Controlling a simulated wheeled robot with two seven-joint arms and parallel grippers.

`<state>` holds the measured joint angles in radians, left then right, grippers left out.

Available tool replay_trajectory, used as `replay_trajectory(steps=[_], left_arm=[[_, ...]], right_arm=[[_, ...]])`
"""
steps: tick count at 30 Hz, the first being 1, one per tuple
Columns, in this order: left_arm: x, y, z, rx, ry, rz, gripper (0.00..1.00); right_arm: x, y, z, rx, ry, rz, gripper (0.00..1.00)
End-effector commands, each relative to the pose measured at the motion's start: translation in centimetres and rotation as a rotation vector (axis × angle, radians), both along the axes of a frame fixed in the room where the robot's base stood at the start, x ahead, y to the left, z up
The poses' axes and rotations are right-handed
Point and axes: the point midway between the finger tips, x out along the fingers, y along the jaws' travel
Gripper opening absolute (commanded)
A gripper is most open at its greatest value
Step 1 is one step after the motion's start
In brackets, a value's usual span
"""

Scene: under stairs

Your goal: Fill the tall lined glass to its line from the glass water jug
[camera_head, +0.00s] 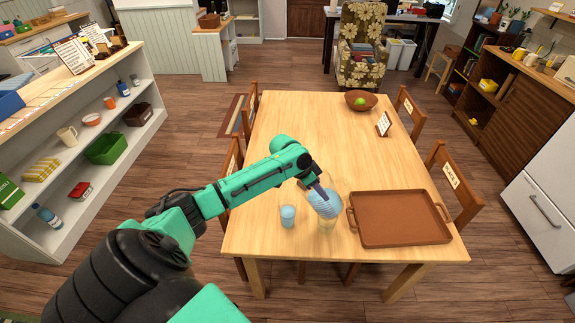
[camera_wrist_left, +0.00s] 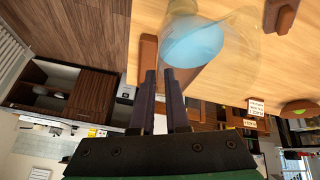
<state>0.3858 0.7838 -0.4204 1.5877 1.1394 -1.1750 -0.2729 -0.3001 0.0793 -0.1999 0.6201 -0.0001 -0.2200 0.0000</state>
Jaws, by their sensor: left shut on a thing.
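The glass water jug (camera_head: 325,204), with blue water in it, is tilted above the near part of the wooden table. My left gripper (camera_head: 317,187) is shut on the jug, seemingly at its handle side. The jug and its blue water fill the top of the left wrist view (camera_wrist_left: 195,42), just beyond my fingers (camera_wrist_left: 165,75). A pale clear glass (camera_head: 326,226) shows faintly below the jug; its line and water level cannot be made out. A second glass (camera_head: 288,216) holding blue water stands to the left. My right gripper is not in view.
A brown tray (camera_head: 400,241) lies right of the jug on the table (camera_head: 290,150). A bowl with a green fruit (camera_head: 361,101) and a small sign (camera_head: 383,124) stand at the far end. Chairs line both sides. The table's middle is clear.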

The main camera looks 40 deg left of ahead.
Motion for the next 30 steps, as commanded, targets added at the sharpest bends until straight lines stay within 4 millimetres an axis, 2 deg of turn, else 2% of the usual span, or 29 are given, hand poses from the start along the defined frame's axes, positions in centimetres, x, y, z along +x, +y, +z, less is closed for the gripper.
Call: replay_trajectory(steps=[1, 3, 6, 7, 10, 15, 20, 24, 30], left_arm=[[1.1, -1.2, 0.6, 0.053, 0.024, -0.007, 0.00], [1.9, -2.3, 0.8, 0.141, 0.083, -0.006, 0.00], [1.7, -2.2, 0.5, 0.170, 0.114, 0.013, 0.00], [2.2, -3.1, 0.7, 0.207, 0.169, 0.075, 0.00], [3.1, -4.5, -0.7, 0.361, 0.268, 0.089, 0.00], [2.9, -4.1, -0.2, 0.373, 0.277, 0.093, 0.00], [2.9, -4.0, 1.8, 0.370, 0.274, 0.093, 0.00], [2.9, -4.1, 3.1, 0.368, 0.275, 0.092, 0.00], [2.8, -4.0, 3.5, 0.369, 0.276, 0.091, 0.00]], right_arm=[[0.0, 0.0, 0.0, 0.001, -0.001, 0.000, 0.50], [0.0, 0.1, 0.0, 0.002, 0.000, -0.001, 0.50], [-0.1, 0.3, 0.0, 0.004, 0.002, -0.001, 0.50], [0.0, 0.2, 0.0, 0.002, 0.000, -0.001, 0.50], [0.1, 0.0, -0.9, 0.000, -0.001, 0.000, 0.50], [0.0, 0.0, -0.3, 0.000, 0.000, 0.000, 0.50], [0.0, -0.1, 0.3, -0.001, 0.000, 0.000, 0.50], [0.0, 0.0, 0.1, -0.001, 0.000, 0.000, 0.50], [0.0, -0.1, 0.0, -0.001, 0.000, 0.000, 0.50]])
